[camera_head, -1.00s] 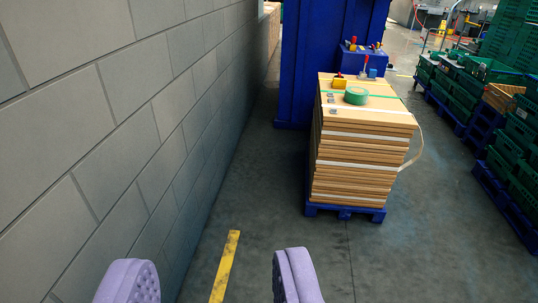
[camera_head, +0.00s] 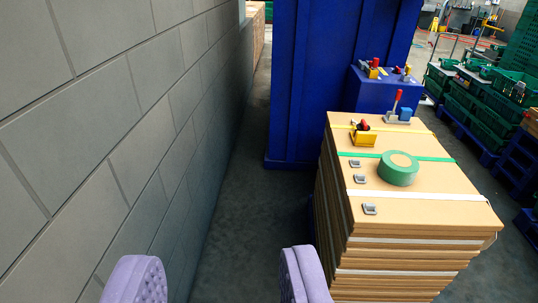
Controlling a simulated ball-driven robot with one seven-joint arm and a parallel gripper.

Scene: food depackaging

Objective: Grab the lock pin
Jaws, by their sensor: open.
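My gripper (camera_head: 218,275) shows at the bottom edge as two lilac padded fingers, wide apart and empty. It is well to the left of and nearer than the stack of brown cardboard (camera_head: 400,205). I cannot tell which small part is the lock pin. On the far end of the stack stand a grey fixture with a red upright handle (camera_head: 396,104) and blue block, and a yellow block (camera_head: 362,138) with red and black parts on top. More small red, yellow and blue parts (camera_head: 374,68) sit on a blue box (camera_head: 385,95) behind the stack.
A green tape roll (camera_head: 398,169) and several grey strap buckles (camera_head: 369,209) lie on the stack. A grey block wall (camera_head: 120,130) runs along the left. A tall blue cabinet (camera_head: 330,80) stands behind. Green crates (camera_head: 475,105) are at the right. Bare floor (camera_head: 250,225) lies between wall and stack.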

